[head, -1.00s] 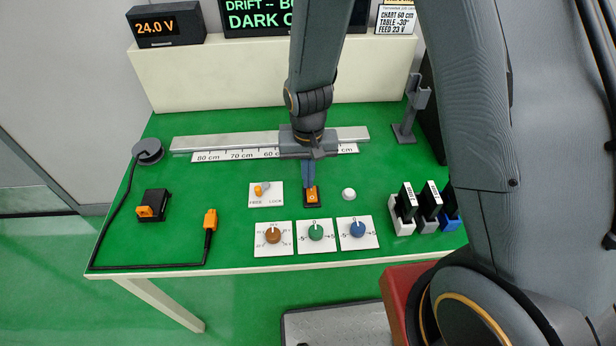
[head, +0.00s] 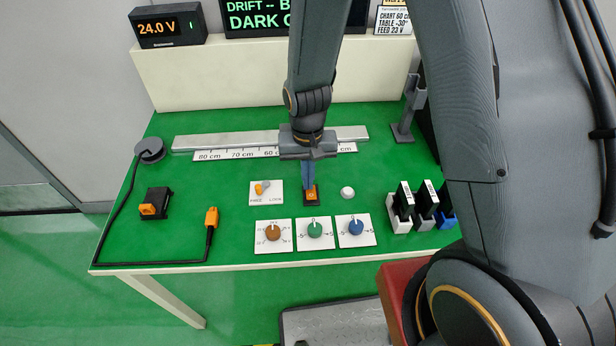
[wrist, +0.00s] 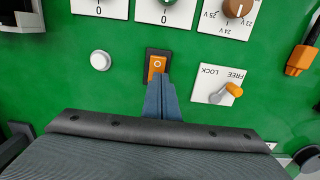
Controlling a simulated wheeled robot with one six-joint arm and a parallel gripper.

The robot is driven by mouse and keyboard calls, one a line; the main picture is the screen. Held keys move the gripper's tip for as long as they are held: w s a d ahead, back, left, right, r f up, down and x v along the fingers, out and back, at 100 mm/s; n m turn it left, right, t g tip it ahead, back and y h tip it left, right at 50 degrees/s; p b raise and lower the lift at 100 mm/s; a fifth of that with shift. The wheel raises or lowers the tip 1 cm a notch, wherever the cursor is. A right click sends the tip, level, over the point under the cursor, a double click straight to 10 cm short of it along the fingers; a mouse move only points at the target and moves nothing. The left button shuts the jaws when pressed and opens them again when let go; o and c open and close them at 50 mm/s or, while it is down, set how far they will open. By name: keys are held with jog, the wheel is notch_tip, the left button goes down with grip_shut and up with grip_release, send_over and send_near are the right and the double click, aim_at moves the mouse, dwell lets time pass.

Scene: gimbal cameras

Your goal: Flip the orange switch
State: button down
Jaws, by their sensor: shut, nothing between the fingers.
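The orange switch (head: 311,195) is a small rocker marked with an "O" in a black frame on the green table, and it also shows in the wrist view (wrist: 157,66). My gripper (head: 309,184) points down at it with its blue fingers together and empty. In the wrist view the fingertips (wrist: 157,78) overlap the near edge of the rocker. I cannot tell whether they touch it or hover just above. The fingers hide part of the switch.
A FREE/LOCK lever (head: 263,189) sits left of the switch and a white button (head: 347,192) right of it. Brown (head: 273,231), green (head: 314,229) and blue (head: 356,227) knobs lie in front. A ruler rail (head: 230,143) runs behind. The display (head: 168,28) reads 24.0 V.

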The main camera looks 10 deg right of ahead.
jog(key=shift+r+p, duration=0.45)
jog(key=shift+r, duration=0.1)
notch_tip(320, 180, up, 13)
jog(key=w, duration=0.2)
jog(key=shift+f, duration=0.15)
jog(key=shift+d, duration=0.15)
